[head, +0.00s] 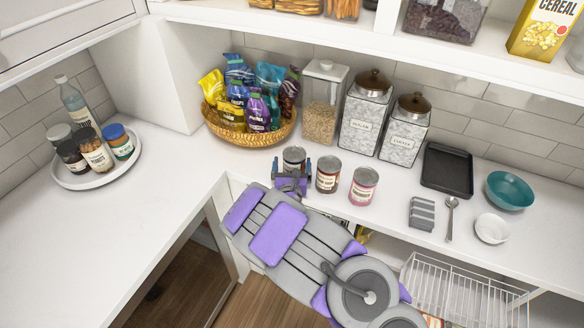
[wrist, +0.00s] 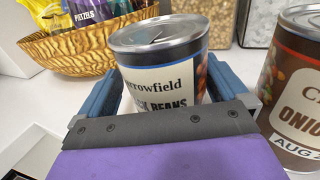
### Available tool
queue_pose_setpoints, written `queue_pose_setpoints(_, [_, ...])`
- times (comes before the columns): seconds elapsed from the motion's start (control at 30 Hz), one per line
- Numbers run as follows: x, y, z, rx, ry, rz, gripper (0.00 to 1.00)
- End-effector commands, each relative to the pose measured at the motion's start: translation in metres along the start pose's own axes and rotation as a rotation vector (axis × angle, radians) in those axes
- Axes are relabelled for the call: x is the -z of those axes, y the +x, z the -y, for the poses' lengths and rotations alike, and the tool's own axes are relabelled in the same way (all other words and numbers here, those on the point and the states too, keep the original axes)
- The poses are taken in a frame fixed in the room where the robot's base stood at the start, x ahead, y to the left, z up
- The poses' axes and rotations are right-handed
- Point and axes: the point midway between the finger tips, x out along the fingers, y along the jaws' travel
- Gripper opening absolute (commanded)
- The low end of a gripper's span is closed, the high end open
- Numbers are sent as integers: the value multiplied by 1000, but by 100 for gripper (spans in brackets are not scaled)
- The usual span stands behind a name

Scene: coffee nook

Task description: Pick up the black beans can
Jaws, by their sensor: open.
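The black beans can (head: 293,158) stands upright on the white counter, the leftmost of three cans in a row. In the wrist view its label reads "rrowfield" and "K BEANS" on the black beans can (wrist: 165,75). My gripper (head: 291,170) is open, with one blue finger on each side of this can. In the wrist view my gripper (wrist: 165,88) shows its fingers flanking the can, and its dark front edge hides the can's lower part. I cannot tell whether either finger touches the can.
A brown onion can (head: 328,175) stands close to the right, with a pink-labelled can (head: 363,187) beyond it. A wicker basket of snack bags (head: 280,134) stands behind left. A glass grain jar (head: 320,110) and a sugar canister (head: 365,115) stand behind.

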Motion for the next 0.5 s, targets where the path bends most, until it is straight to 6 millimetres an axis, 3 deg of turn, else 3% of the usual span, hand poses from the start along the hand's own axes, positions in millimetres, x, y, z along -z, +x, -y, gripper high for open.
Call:
queue_pose_setpoints(0.2, [-1, 1, 4, 0, 3, 0, 100])
queue_pose_setpoints(0.5, [0, 1, 0, 0, -1, 0, 72])
